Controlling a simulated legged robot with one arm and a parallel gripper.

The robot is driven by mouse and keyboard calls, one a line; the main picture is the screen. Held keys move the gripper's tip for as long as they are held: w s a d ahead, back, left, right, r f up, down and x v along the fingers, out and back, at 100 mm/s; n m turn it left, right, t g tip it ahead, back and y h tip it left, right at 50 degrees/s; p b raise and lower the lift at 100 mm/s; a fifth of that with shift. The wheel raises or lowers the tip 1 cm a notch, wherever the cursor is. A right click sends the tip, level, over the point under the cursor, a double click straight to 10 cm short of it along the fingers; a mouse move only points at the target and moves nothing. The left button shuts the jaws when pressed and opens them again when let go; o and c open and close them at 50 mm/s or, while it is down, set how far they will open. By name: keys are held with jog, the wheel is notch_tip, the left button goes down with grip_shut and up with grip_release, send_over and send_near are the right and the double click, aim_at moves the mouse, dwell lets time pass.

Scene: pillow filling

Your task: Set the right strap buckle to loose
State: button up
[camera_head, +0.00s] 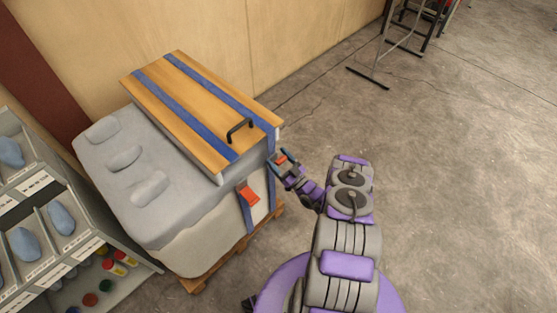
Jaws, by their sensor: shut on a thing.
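The right strap buckle (281,158) shows as a small red-orange patch at the right end of the board, partly hidden by my gripper. My gripper (282,165) reaches in from the right and is shut on this buckle. The right blue strap (215,87) runs across the wooden board (187,104) and down the side. The left blue strap (185,116) lies beside it, and its red-orange left buckle (248,195) hangs on the side face. I cannot tell the right buckle's setting.
The board with its black handle (240,128) lies on a grey padded block (170,220) on a wooden pallet (196,283). A shelf rack with blue items (40,215) stands at the left. A metal frame (368,77) stands at the back right. The concrete floor to the right is clear.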

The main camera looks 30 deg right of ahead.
aim_at(280, 159)
jog(key=o, duration=1.3)
jog(key=shift+d+f, duration=0.1)
jog(key=shift+d, duration=0.05)
jog(key=shift+o, duration=0.4)
jog(key=shift+r, duration=0.25)
notch_tip(280, 159, up, 4)
jog(key=shift+s+d+f+p, duration=0.1)
jog(key=shift+f+p, duration=0.15)
jog(key=shift+p, duration=0.95)
jog(key=s+a, duration=0.2)
jog(key=s, duration=0.5)
jog(key=s+a+r, duration=0.1)
jog(key=s+a, duration=0.1)
jog(key=s, duration=0.6)
jog(key=shift+a+p, duration=0.25)
jog(key=shift+p, duration=0.1)
